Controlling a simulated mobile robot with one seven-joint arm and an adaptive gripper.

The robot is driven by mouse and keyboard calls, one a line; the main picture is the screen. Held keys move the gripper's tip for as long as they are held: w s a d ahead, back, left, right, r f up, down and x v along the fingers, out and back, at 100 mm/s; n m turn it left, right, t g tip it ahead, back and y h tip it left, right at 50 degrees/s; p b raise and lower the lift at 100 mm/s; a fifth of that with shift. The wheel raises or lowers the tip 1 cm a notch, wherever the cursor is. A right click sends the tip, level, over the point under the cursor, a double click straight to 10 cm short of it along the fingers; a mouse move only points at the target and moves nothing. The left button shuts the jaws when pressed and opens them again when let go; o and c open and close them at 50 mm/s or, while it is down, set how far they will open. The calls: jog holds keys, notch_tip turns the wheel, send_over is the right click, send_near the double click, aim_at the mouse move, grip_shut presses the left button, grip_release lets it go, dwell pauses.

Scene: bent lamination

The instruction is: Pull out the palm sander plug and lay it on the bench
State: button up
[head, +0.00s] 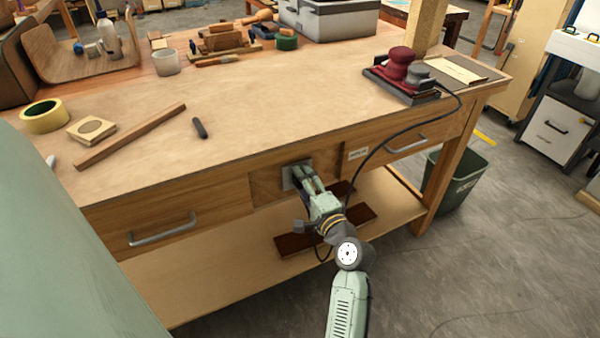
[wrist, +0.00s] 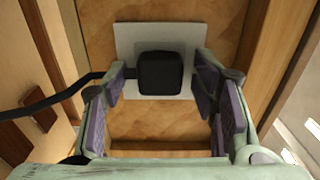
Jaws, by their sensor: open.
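The palm sander plug (wrist: 160,73) is a black block seated against a pale outlet plate (wrist: 128,40) in the wrist view. Its black cord (wrist: 50,102) leaves to the left. My gripper (wrist: 160,90) is open, with one finger on each side of the plug and a visible gap at the right; the left finger is close to the plug and cord. In the head view my gripper (head: 306,180) reaches the outlet plate (head: 287,178) on the bench front and hides the plug. The red palm sander (head: 398,65) sits on the bench (head: 260,105) at the right.
The cord (head: 372,150) hangs from the sander past the right drawer handle (head: 405,143). A lower shelf (head: 210,270) lies below my arm.

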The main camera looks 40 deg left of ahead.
jog(key=shift+c, duration=0.2)
dwell(0.3)
grip_shut()
dwell(0.5)
jog(key=shift+s+d, duration=0.1)
jog(key=shift+d, duration=0.1)
jog(key=shift+v, duration=2.8)
